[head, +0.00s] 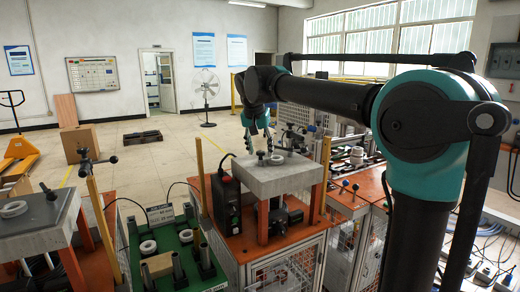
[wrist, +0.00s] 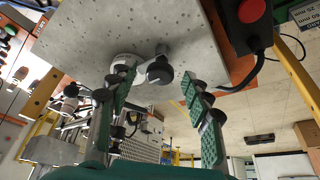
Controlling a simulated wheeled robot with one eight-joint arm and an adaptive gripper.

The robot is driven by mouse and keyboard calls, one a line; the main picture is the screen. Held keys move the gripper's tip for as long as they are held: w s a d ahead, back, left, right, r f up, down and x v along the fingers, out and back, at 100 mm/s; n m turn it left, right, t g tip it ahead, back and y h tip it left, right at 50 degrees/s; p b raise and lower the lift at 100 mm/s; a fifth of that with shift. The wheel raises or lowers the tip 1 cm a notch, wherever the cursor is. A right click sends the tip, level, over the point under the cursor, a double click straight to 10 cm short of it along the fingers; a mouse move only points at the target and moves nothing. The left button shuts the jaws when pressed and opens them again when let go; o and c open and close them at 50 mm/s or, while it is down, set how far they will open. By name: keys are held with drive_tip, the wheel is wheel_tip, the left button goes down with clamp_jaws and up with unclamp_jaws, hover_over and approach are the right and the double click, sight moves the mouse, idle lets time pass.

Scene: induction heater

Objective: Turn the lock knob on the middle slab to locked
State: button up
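The middle slab (head: 285,178) is a grey block on orange posts, with my gripper (head: 259,142) just above its top. In the wrist view the slab (wrist: 105,35) fills the upper part. A dark round knob (wrist: 159,72) on a light mount stands on it, beside a pale ring (wrist: 124,62). My gripper (wrist: 158,82) is open, with green-padded fingers apart. The knob appears between the fingertips, nearer the left finger; I cannot tell whether either finger touches it. In the head view the knob is small and partly mixed with the fingers. Its lock setting is not readable.
A black control box (head: 226,205) with a red button stands left of the slab. Another grey slab (head: 40,222) with a ring and dark handle is at left. Yellow posts (head: 202,170) rise between stations. Another station with equipment (head: 352,160) is at right.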

drive_tip(key=shift+r, duration=0.15)
drive_tip(key=d+v, duration=0.1)
drive_tip(key=v, duration=1)
drive_tip(key=shift+s+a+r, duration=0.2)
drive_tip(key=shift+a+r, duration=0.1)
drive_tip(key=shift+a, duration=0.2)
